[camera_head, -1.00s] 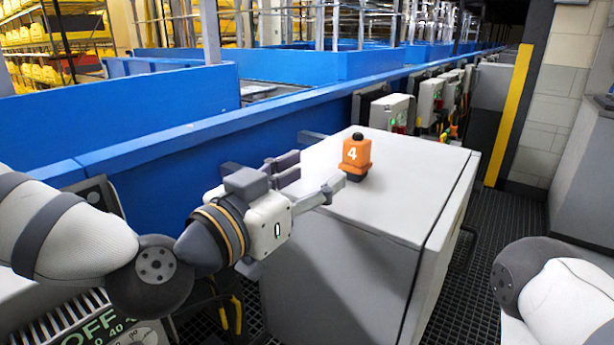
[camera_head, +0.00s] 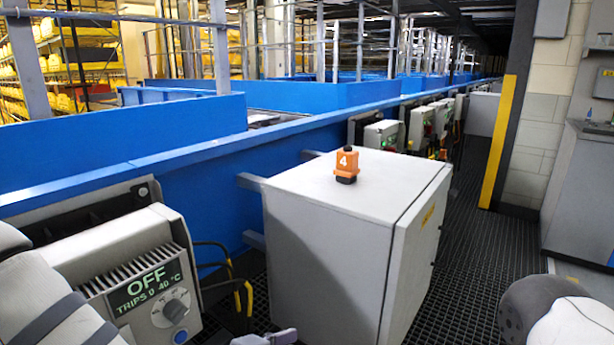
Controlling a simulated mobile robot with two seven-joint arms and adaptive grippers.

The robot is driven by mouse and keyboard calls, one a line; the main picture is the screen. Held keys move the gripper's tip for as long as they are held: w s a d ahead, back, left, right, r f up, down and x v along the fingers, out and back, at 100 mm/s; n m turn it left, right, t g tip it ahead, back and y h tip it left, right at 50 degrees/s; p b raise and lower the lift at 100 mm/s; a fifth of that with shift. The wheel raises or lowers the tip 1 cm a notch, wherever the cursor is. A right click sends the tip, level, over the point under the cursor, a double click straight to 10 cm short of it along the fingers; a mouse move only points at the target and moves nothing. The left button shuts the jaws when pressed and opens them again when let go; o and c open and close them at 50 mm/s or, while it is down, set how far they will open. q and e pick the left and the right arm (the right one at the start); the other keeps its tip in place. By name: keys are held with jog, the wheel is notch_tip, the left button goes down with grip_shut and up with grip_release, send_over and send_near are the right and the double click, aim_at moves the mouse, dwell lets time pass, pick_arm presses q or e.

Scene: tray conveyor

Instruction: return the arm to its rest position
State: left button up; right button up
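The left gripper shows only as a small grey piece (camera_head: 268,338) at the bottom edge, with the rest cut off, so its opening cannot be seen. My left arm comes in at the lower left. My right arm shows at the lower right, and its gripper is out of view.
A control box (camera_head: 122,268) reading OFF, with a dial, is at the left beside my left arm. The blue conveyor wall (camera_head: 200,165) runs behind the cabinet. Dark grating floor (camera_head: 490,250) lies open at the right, before a yellow post (camera_head: 497,140).

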pick_arm(q)
jog(key=s+a+f+n+g+y, duration=0.1)
jog(key=s+a+f+g+y, duration=0.2)
jog(key=s+f, duration=0.6)
jog(key=s+a+f+n+g+y, duration=0.1)
jog(key=s+a+f+n+g, duration=0.15)
jog(key=s+a+f, duration=0.45)
jog(key=s+a+f+n+g+y, duration=0.1)
jog(key=s+a+f+g+y, duration=0.1)
jog(key=s+a, duration=0.4)
jog(key=s+a+f+n+g+y, duration=0.1)
jog(key=s+a+f+g, duration=0.3)
jog(key=s, duration=0.8)
jog(key=shift+s+a+f+y, duration=0.15)
jog(key=shift+s+a+y, duration=0.25)
jog(key=shift+a+y, duration=0.35)
jog(key=shift+a, duration=0.1)
jog(key=shift+c, duration=0.3)
